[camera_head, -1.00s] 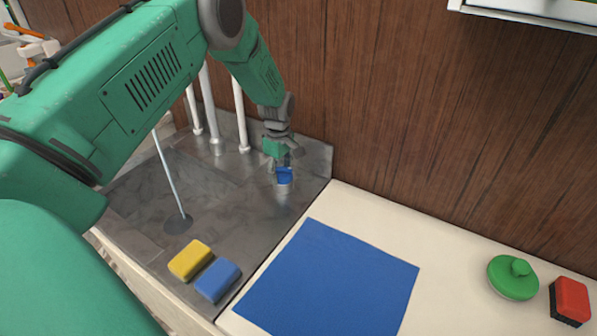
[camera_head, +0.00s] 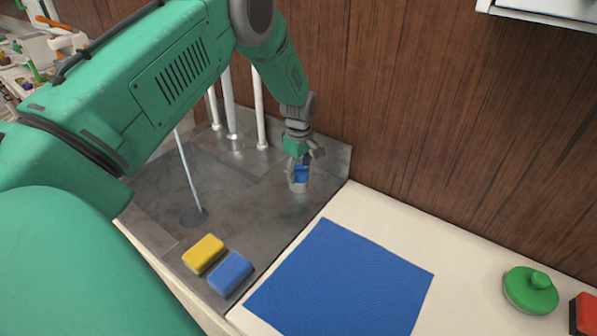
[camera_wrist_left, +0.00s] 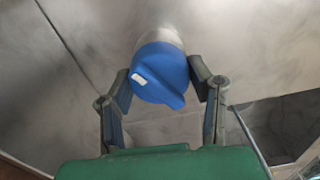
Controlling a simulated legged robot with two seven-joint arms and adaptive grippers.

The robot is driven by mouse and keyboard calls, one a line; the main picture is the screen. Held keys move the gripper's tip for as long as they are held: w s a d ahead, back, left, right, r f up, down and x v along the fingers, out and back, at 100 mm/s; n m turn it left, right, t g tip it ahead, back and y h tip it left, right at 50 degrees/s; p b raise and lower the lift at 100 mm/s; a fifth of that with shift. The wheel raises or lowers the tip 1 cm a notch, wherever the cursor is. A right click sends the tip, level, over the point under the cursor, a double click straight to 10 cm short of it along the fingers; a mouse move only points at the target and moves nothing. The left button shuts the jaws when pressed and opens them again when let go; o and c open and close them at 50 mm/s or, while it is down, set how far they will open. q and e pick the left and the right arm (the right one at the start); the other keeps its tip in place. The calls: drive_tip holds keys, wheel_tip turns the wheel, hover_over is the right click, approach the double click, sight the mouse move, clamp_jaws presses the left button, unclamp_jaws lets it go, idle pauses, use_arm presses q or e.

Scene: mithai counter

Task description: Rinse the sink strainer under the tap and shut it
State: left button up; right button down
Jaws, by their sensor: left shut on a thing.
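My left gripper (camera_head: 299,168) is shut on a blue knob (camera_wrist_left: 160,75) with a white mark. The knob sits on a short pale metal post (camera_head: 298,186) at the back right of the grey sink top. In the left wrist view the fingers (camera_wrist_left: 160,88) are on both sides of the knob. A thin stream of water (camera_head: 188,170) falls onto a dark round spot (camera_head: 193,217) in the sink top. I cannot tell whether that spot is the strainer or the drain. The spout is hidden behind my arm. My right gripper is out of view.
White pipes (camera_head: 260,110) stand behind the sink. A yellow sponge (camera_head: 203,254) and a blue sponge (camera_head: 230,273) lie at its front edge. A blue mat (camera_head: 340,283), a green lidded thing (camera_head: 530,291) and a red block (camera_head: 587,314) are on the cream counter. A wooden wall rises behind.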

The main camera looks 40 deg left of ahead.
sight(301, 166)
use_arm(q)
drive_tip(key=shift+w+d+r, duration=0.15)
drive_tip(key=shift+w+d, duration=0.05)
idle(0.7)
drive_tip(key=o, duration=1.2)
drive_tip(key=shift+c, duration=0.2)
drive_tip(key=shift+d, duration=0.1)
wheel_tip(301, 166, up, 12)
drive_tip(key=shift+d, duration=0.15)
